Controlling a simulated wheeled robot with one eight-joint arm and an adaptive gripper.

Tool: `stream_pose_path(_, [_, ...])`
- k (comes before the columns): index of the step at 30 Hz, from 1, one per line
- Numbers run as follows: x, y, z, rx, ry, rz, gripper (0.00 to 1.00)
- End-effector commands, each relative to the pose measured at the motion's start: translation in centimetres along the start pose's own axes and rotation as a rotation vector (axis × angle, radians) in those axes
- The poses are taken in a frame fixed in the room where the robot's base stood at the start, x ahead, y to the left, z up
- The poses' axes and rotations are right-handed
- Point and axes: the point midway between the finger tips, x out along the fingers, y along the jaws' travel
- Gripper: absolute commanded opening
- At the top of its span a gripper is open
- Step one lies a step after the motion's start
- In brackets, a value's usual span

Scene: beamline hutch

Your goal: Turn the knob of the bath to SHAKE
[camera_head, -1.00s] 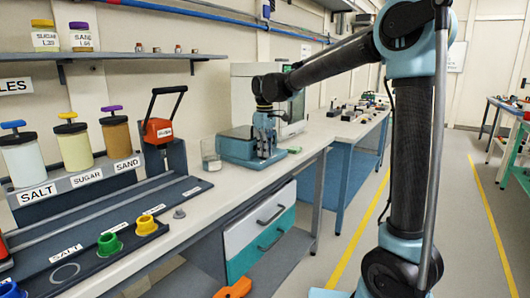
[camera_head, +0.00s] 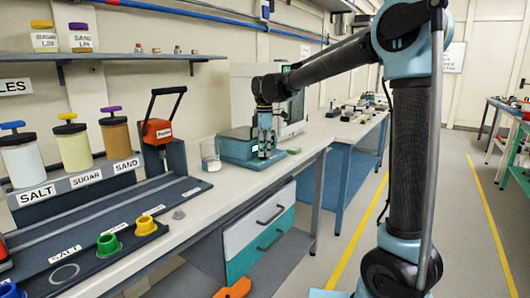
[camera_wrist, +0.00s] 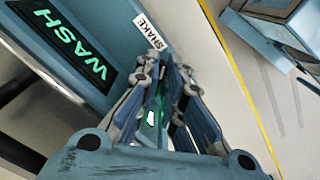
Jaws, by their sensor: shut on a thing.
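The bath (camera_head: 238,148) is a low teal-blue box on the bench, and my gripper (camera_head: 265,150) is at its front, pointing down. In the wrist view the bath's dark display (camera_wrist: 62,48) reads WASH in green letters. A white SHAKE label (camera_wrist: 150,32) is on the bath beside the tips of my gripper (camera_wrist: 166,78). The fingers are close together, shut around the knob, which they mostly hide. A small green and white patch shows between them. I cannot read where the knob points.
A glass beaker (camera_head: 210,153) stands just left of the bath. A white instrument (camera_head: 243,90) stands behind it. A small green item (camera_head: 294,150) lies on the bench (camera_head: 218,190) to the right. The bench front is mostly clear.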

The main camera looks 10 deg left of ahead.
Motion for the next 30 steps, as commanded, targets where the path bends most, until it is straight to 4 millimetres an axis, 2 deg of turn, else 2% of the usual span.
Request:
stream_pose_path(14, [-0.1,0.3,0.2,-0.013,-0.003,0.005,0.0])
stream_pose_path(15, [-0.1,0.3,0.2,-0.013,-0.003,0.006,0.11])
stream_pose_path(16, [-0.1,0.3,0.2,-0.013,-0.003,0.005,0.17])
stream_pose_path(26, [-0.2,0.1,0.1,-0.014,-0.001,0.003,0.17])
stream_pose_path(30, [-1.2,0.1,0.1,-0.014,-0.001,0.002,0.17])
